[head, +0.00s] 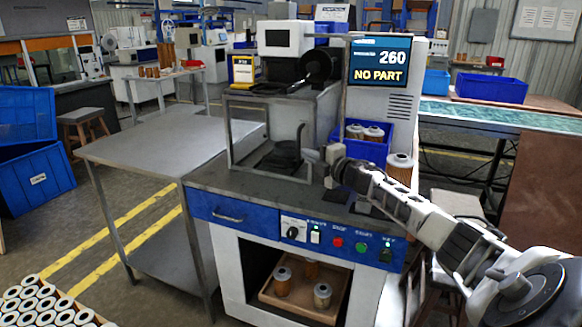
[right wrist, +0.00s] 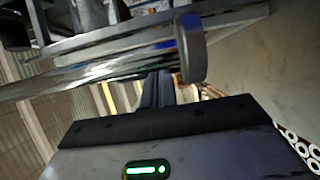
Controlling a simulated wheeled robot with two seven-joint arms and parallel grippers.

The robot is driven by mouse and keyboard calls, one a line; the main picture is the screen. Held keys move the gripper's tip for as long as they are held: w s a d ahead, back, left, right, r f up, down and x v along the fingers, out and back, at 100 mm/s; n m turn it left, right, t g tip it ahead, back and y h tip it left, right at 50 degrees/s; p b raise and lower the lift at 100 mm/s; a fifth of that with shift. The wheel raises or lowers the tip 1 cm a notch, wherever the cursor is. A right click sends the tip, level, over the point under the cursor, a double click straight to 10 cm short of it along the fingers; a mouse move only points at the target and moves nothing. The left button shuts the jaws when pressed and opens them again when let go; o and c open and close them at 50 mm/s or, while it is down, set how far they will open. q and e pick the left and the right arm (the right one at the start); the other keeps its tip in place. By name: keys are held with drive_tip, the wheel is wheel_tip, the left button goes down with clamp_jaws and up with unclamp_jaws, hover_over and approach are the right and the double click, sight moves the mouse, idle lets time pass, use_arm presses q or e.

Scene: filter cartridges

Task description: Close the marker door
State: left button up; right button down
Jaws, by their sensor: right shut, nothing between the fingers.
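The marker door is a grey-framed panel (head: 229,133) at the front of the marking machine's chamber, on the dark bench top. I cannot tell how far it stands open. A dark curved handle (head: 300,139) shows near its right side. My right gripper (head: 318,157) is shut and empty, close to the door's right edge; contact is unclear. In the right wrist view, grey frame bars (right wrist: 100,60) and a rounded grey handle-like piece (right wrist: 192,48) are just beyond the fingers (right wrist: 155,90). My left gripper is out of view.
A blue bin (head: 368,150) with filter cartridges and a single cartridge (head: 400,168) stand right of the chamber. Below are a button panel (head: 338,240) and a tray (head: 302,304) with cartridges. A bare side table (head: 165,145) is at left.

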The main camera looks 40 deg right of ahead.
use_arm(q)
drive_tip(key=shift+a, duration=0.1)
use_arm(e)
drive_tip(key=shift+d, duration=0.4)
use_arm(q)
drive_tip(key=p, duration=0.2)
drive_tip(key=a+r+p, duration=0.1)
drive_tip(key=p, duration=0.1)
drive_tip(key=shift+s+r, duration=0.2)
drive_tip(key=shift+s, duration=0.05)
use_arm(e)
drive_tip(key=s+a+r, duration=1)
drive_tip(key=r, duration=0.3)
